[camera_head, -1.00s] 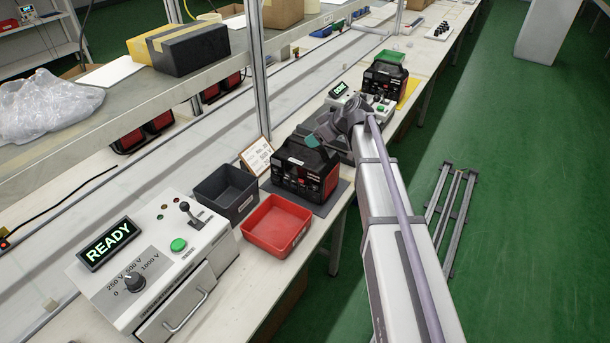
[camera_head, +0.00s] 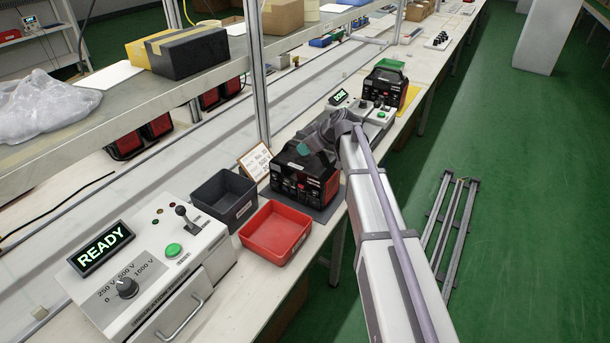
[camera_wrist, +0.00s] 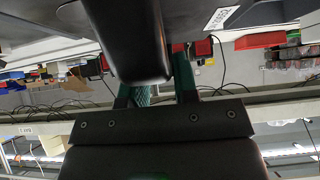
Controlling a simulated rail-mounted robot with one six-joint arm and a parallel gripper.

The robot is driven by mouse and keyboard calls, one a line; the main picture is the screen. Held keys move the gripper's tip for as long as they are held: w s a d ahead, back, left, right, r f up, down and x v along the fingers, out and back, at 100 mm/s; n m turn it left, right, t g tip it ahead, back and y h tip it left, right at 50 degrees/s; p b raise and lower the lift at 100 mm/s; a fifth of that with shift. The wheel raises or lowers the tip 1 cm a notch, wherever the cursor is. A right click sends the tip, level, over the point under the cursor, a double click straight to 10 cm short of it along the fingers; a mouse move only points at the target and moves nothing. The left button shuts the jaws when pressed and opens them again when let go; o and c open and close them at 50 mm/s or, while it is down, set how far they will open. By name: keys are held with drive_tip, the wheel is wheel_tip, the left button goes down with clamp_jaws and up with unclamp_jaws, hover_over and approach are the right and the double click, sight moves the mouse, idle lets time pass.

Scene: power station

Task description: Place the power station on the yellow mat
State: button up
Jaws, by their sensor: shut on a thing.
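The nearer power station (camera_head: 303,183), a black and red box, sits upright on a dark grey mat (camera_head: 332,209) on the bench. My gripper (camera_head: 306,147) is at its top and shut on its handle. The wrist view shows the dark handle (camera_wrist: 138,50) between my gripper's teal-padded fingers (camera_wrist: 162,88). Part of the handle is hidden by my gripper in the head view. Further along the bench, the yellow mat (camera_head: 411,97) shows beside a second black and red power station (camera_head: 383,88). Whether that station rests on the mat is unclear.
A tester reading READY (camera_head: 150,265), a red bin (camera_head: 275,232) and a dark grey bin (camera_head: 224,195) are on the near left. A tester with a lit display (camera_head: 341,97) stands between the two stations. A sign card (camera_head: 255,161) leans behind the nearer one. Shelving rises at left.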

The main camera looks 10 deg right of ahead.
clamp_jaws()
idle(0.8)
